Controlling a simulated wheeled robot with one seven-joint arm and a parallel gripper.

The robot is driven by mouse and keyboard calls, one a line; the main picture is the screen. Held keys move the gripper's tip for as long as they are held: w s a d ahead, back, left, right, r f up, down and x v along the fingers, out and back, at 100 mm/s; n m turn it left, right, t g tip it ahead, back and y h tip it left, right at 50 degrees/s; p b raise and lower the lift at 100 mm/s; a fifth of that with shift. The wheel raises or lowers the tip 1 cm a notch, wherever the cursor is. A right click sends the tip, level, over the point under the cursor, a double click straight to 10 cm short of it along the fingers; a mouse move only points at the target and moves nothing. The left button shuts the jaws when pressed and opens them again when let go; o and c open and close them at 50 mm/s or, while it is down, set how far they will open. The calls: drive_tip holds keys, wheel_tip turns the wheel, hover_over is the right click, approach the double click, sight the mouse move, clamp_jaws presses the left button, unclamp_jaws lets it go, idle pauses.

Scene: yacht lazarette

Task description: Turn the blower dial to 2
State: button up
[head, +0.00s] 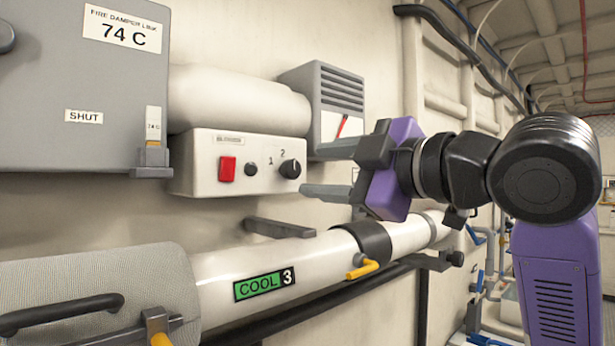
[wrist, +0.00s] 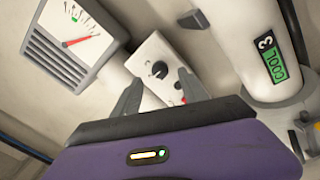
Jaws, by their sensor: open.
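The blower box (head: 236,183) is a white panel on the wall below the duct. It carries a red switch (head: 227,168), a small black knob (head: 251,169), and a larger black dial (head: 290,168) at its right end. In the wrist view the dial (wrist: 160,69) appears between the fingertips (wrist: 160,75).
A gauge box (head: 345,100) with a red needle is just above my gripper. A white pipe (head: 320,258) labelled COOL 3, with yellow handles, runs below. A grey damper box (head: 60,70) marked SHUT is at left. A grey bracket (head: 279,228) sits under the blower box.

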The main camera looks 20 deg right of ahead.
drive_tip(key=v, duration=0.2)
drive_tip(key=shift+s+d, duration=0.1)
drive_tip(key=shift+s, duration=0.25)
